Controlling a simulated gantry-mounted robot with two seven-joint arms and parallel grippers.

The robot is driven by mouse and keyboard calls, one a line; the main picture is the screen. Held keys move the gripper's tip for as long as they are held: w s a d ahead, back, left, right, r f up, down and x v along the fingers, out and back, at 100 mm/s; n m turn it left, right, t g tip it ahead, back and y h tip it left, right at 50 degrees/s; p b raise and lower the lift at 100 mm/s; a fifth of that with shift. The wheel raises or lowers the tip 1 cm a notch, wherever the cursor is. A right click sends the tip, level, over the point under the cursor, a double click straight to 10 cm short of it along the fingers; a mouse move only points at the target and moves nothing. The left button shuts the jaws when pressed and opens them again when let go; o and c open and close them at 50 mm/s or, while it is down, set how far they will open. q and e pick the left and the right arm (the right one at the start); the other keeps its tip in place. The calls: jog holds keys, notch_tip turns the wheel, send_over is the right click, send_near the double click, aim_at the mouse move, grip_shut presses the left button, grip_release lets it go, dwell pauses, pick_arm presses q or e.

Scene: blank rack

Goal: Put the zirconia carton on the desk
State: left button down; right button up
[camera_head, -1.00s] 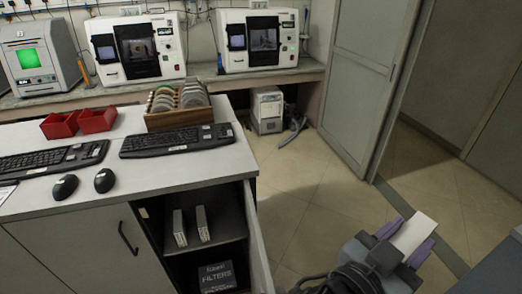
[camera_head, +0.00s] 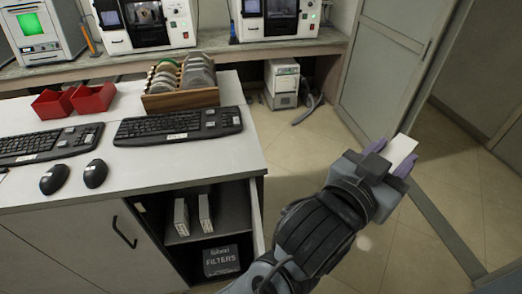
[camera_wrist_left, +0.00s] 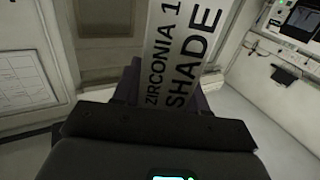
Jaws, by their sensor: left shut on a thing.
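The zirconia carton (camera_head: 400,149) is a white box held in my left gripper (camera_head: 390,165), whose purple fingers are shut on it. In the left wrist view the carton (camera_wrist_left: 180,50) fills the upper middle, with "ZIRCONIA 1" and "SHADE" printed on it. The gripper and carton are over the floor, to the right of the desk and apart from it. The desk (camera_head: 190,160) has a pale top at the left of the head view. My right gripper is not in view.
On the desk are keyboards (camera_head: 178,125), two mice (camera_head: 95,173), red bins (camera_head: 92,98) and a wooden rack of discs (camera_head: 180,98). The open cabinet below holds two upright cartons (camera_head: 181,216) and a FILTERS box (camera_head: 221,261). The desktop's front right corner is clear.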

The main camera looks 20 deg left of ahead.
pick_arm(q)
jog(key=w+a+r+n+t+y+p, duration=0.1)
jog(key=w+a+r+n+y+p, duration=0.25)
jog(key=a, duration=0.55)
jog(key=w+a+f+n+t+y+p, duration=0.1)
jog(key=w+a+n+y+p, duration=0.2)
jog(key=w+a+y+p, duration=0.45)
jog(key=s+a+f+n+g+y+p, duration=0.1)
jog(key=s+a+f+n+y+p, duration=0.25)
jog(key=a, duration=0.55)
jog(key=a+n+g+y+p, duration=0.15)
jog(key=a+y+p, duration=0.25)
jog(key=a+p, duration=0.4)
jog(key=s+a+f, duration=0.1)
jog(key=a+f, duration=1)
jog(key=a, duration=0.1)
jog(key=shift+f, duration=0.3)
jog(key=shift+n, duration=0.25)
